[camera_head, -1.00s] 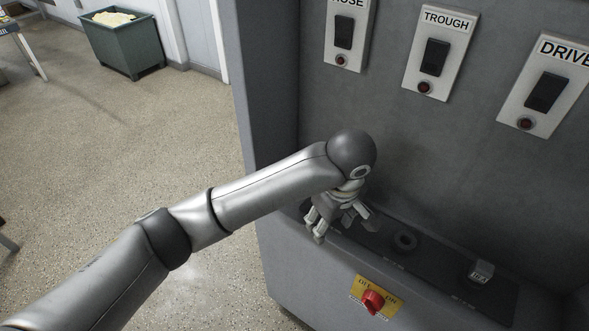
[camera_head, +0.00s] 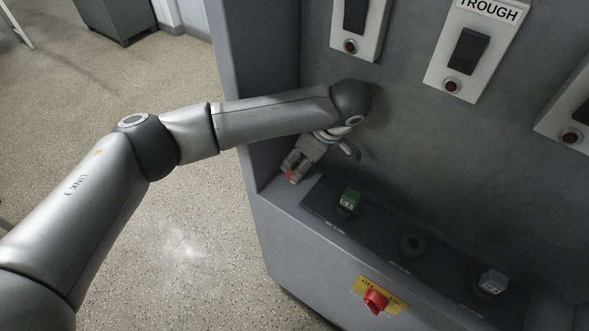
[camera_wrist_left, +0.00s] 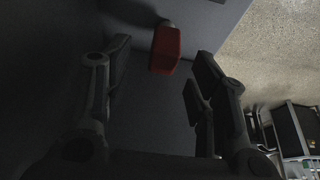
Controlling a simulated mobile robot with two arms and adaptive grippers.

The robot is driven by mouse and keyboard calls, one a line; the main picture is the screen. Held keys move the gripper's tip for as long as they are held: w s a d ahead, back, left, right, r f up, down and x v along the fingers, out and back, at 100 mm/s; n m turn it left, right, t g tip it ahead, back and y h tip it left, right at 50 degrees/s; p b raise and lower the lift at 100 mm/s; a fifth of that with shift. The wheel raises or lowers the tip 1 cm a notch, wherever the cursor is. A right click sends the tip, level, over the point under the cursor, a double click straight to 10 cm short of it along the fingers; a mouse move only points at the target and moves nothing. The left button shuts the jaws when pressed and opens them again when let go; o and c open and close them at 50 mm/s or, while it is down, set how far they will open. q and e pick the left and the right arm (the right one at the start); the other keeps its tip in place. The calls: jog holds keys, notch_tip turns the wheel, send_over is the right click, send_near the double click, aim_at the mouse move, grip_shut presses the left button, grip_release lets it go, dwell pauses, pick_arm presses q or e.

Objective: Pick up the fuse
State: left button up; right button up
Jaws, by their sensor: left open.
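A red fuse (camera_wrist_left: 165,48) lies on the grey ledge between the spread fingers of my left gripper (camera_wrist_left: 158,80) in the left wrist view, with a gap on each side of it. In the head view only a bit of this red fuse (camera_head: 293,177) shows below the fingers. My left gripper (camera_head: 320,160) is open there, low at the left end of the cabinet recess. A green fuse (camera_head: 349,199) stands in the left socket of the dark panel, and a grey one (camera_head: 491,284) stands in the right socket. My right gripper is not in view.
The dark panel (camera_head: 380,247) has an empty middle socket (camera_head: 412,245). A red rotary switch (camera_head: 376,301) is on the cabinet front. The recess side wall (camera_head: 255,90) stands close left of the gripper. Labelled switches (camera_head: 467,50) are on the back wall.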

aim_at(295, 166)
pick_arm(q)
jog(key=x, duration=0.3)
jog(key=shift+s+a+f+p, duration=0.15)
jog(key=shift+a+p, duration=0.15)
jog(key=shift+p, duration=0.1)
jog(key=shift+a+f, duration=0.1)
jog(key=shift+f, duration=0.25)
jog(key=shift+w+f, duration=0.2)
jog(key=shift+c, duration=1)
jog(key=c, duration=0.5)
grip_shut()
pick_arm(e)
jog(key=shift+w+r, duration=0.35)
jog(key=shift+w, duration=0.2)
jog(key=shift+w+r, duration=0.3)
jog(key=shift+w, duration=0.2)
pick_arm(q)
jog(key=shift+r, duration=0.15)
